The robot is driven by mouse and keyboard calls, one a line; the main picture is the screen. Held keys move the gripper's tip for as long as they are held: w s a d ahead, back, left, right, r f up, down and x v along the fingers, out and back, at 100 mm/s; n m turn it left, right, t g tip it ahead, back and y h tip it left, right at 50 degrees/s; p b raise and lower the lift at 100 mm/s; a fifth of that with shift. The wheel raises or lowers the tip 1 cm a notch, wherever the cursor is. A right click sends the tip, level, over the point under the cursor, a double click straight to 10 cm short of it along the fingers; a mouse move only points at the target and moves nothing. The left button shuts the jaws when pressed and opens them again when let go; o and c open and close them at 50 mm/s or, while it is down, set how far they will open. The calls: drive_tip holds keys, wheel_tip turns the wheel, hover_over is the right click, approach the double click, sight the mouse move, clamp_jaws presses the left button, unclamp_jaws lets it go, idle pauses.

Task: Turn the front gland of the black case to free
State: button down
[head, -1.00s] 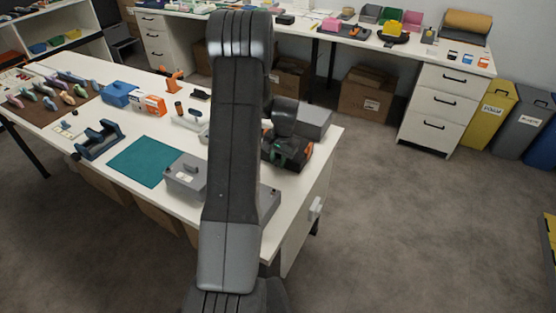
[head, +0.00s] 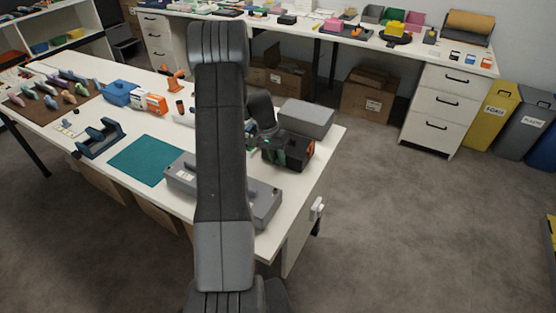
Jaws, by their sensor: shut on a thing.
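The black case (head: 300,150), with orange and green details, stands near the right end of the white worktable. My gripper (head: 272,143) is at the left part of the case, its wrist tilted down from behind my arm. It is shut on what looks like the front gland of the case; the fingertips are small and dark, and the gland is mostly hidden by them.
A grey box (head: 306,118) stands just behind the case. A long grey unit (head: 262,207) lies in front of it, partly behind my arm. A teal mat (head: 147,160) lies to the left.

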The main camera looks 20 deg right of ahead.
drive_tip(key=c, duration=1.2)
unclamp_jaws()
drive_tip(key=shift+r, duration=0.1)
drive_tip(key=b+v, duration=0.1)
drive_tip(key=v, duration=1.2)
drive_tip(key=shift+r, duration=0.3)
drive_tip(key=p+x, duration=0.1)
drive_tip(key=x, duration=1.2)
drive_tip(key=shift+f, duration=0.35)
